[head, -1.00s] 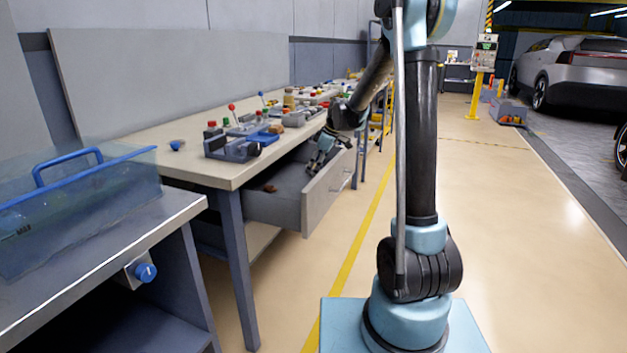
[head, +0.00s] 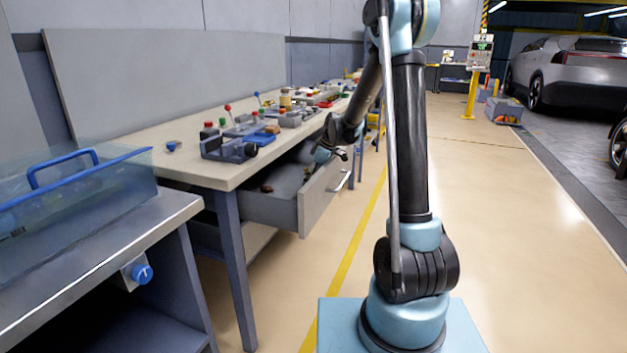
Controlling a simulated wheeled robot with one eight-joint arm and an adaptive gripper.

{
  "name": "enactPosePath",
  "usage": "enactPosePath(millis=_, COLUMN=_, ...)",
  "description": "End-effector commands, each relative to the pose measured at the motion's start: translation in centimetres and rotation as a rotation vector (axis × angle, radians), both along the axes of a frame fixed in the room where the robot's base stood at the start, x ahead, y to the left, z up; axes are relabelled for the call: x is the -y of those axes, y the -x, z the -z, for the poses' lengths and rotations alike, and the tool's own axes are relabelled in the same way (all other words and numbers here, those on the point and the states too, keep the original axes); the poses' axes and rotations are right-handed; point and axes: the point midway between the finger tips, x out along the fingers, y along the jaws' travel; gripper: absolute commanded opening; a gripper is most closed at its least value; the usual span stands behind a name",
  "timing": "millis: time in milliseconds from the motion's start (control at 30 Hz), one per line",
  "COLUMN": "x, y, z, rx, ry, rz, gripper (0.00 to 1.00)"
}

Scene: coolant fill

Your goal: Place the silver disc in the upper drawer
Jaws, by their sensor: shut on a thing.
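The upper drawer (head: 318,199) stands pulled open under the workbench, with a brown item (head: 267,188) lying inside it. My gripper (head: 322,156) is at the drawer's far end, close to the top of its front panel. It is small and partly hidden, and I cannot tell whether it touches the drawer. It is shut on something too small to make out. I cannot pick out the silver disc in this view; it may be hidden in the jaws or inside the drawer.
The workbench top (head: 185,150) holds a blue-grey vise-like fixture (head: 228,150), a blue tray (head: 262,138) and several small parts. A clear bin with a blue handle (head: 62,165) stands on the nearer metal table (head: 150,225). Open floor lies to the right.

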Motion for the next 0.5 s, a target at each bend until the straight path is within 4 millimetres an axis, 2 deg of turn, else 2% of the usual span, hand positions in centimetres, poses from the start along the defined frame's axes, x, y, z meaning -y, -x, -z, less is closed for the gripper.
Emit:
enactPosePath(millis=300, x=-0.01, y=0.02, z=0.57, rx=0.0, ry=0.0, rz=0.0, gripper=0.33)
enactPosePath(millis=333, x=-0.01, y=0.02, z=0.58, rx=0.0, ry=0.0, rz=0.0, gripper=0.53)
enactPosePath(millis=400, x=-0.01, y=0.03, z=0.58, rx=0.0, ry=0.0, rz=0.0, gripper=0.68)
enactPosePath(millis=500, x=-0.01, y=0.04, z=0.58, rx=0.0, ry=0.0, rz=0.0, gripper=0.68)
